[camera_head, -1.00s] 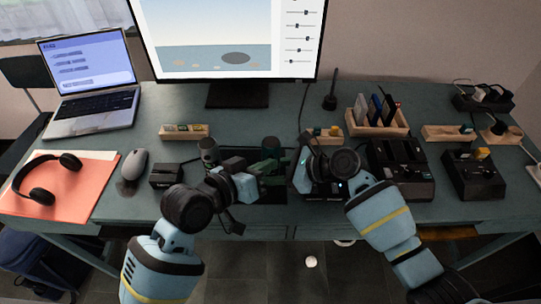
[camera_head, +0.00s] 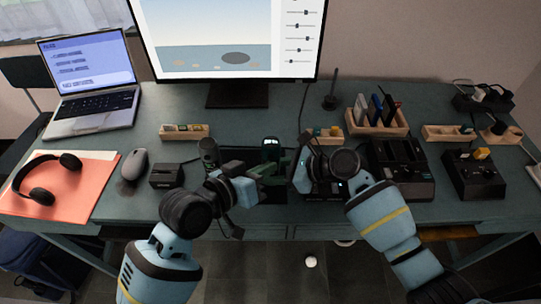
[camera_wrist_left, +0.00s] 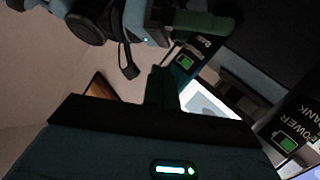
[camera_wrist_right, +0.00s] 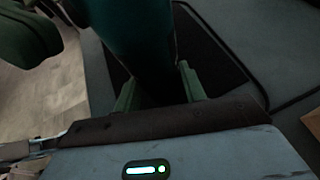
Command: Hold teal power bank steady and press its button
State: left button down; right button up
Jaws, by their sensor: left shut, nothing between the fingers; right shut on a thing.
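The teal power bank (camera_head: 271,146) is held upright above the dark mat at the middle of the desk. My right gripper is shut on it; its green fingers (camera_wrist_right: 158,88) flank the dark teal body in the right wrist view. The left wrist view shows a printed battery label on it (camera_wrist_left: 188,62). My left gripper (camera_head: 264,172) is shut and empty, its fingertips close to the power bank from the left. I cannot tell whether they touch it. The button is not clearly visible, and my arms hide part of the power bank.
A small black box (camera_head: 167,175) and a grey mouse (camera_head: 134,164) stand left of my left arm. Black docks (camera_head: 404,178) and a wooden organiser (camera_head: 377,127) stand on the right. The monitor (camera_head: 232,42) is behind. Free desk is narrow between my grippers.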

pick_arm(q)
jog(key=shift+s, duration=0.25)
jog(key=shift+s+a, duration=0.1)
jog(key=shift+s, duration=2.3)
pick_arm(e)
jog(key=o, duration=0.8)
jog(key=shift+o, duration=0.2)
jog(key=shift+d, duration=0.1)
jog(key=v, duration=1.2)
jog(key=shift+f, duration=0.1)
